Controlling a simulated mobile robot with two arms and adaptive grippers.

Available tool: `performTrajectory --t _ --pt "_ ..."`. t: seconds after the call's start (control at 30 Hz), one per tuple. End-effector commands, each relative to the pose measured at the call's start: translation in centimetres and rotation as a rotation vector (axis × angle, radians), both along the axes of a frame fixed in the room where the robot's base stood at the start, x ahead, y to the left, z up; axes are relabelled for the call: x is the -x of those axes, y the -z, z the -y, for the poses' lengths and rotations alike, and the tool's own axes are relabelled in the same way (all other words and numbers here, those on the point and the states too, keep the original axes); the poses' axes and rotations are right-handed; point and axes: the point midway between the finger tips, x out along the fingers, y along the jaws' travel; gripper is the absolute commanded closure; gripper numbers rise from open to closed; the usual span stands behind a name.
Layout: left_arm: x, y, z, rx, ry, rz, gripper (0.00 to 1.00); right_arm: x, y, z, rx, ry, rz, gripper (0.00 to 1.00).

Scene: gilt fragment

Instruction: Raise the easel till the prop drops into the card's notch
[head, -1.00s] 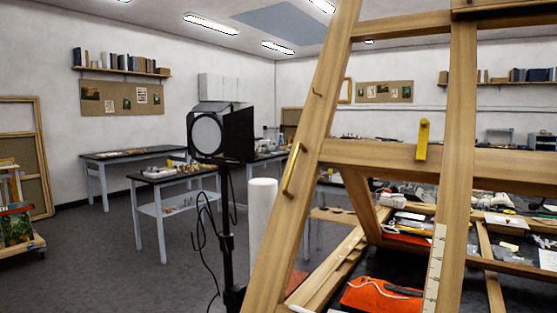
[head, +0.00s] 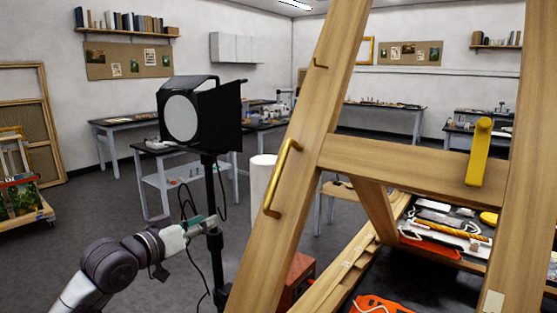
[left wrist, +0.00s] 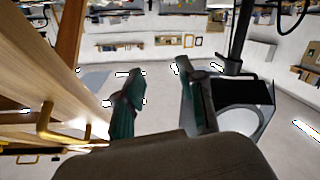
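The easel (head: 300,150) is a large wooden frame that fills the right of the head view. A brass handle (head: 282,178) is fixed to its left leg. A yellow lever-like piece (head: 480,152), perhaps the prop, sits on the crossbar. A pale card (head: 493,302) shows low on the right post; its notch cannot be made out. My left gripper (head: 204,223) is left of the handle, apart from it. In the left wrist view, its green fingers (left wrist: 160,92) stand apart with nothing between them, and brass hardware (left wrist: 45,125) shows on the wood at left. My right gripper is out of view.
A black studio lamp (head: 195,115) on a stand rises just behind my left gripper, with cables hanging. A white cylinder (head: 262,182) stands behind the easel's leg. An orange cloth (head: 383,305) lies beneath the easel. Open floor lies at left.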

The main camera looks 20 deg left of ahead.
Motion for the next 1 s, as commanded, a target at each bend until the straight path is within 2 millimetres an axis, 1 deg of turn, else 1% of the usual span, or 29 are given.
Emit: performTrajectory --t 0.03,0.07,0.1,0.13,0.2,0.3,0.4,0.47,0.57,0.63,0.8,1.0 --pt "2.0 -4.8 2.2 -0.024 0.057 0.054 0.61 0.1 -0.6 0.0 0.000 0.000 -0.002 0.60" --pt "3.2 -6.8 3.5 -0.033 0.090 0.075 0.61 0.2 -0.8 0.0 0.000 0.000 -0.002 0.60" --pt "4.9 -9.1 5.0 -0.048 0.131 0.101 0.61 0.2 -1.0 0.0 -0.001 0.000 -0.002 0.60" --pt "6.0 -10.4 6.1 -0.059 0.157 0.115 0.61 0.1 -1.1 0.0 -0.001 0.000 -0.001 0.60" --pt "8.5 -12.6 8.3 -0.088 0.211 0.139 0.61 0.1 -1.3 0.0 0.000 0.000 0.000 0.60" --pt "10.8 -14.1 10.3 -0.117 0.260 0.157 0.61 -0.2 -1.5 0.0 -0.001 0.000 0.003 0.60" --pt "11.5 -14.6 11.1 -0.127 0.277 0.161 0.61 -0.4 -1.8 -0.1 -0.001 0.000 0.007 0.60" --pt "11.2 -14.7 11.4 -0.125 0.280 0.160 0.61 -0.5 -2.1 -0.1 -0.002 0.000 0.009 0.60" --pt "10.1 -14.9 11.9 -0.122 0.280 0.162 0.61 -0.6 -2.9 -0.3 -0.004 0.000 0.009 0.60" --pt "9.2 -15.0 12.6 -0.124 0.282 0.163 0.61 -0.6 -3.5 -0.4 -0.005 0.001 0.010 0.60" --pt "5.8 -15.0 14.4 -0.119 0.281 0.161 0.61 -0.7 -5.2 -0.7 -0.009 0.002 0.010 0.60" --pt "2.3 -14.9 16.4 -0.122 0.280 0.160 0.61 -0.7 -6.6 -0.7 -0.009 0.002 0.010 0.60"
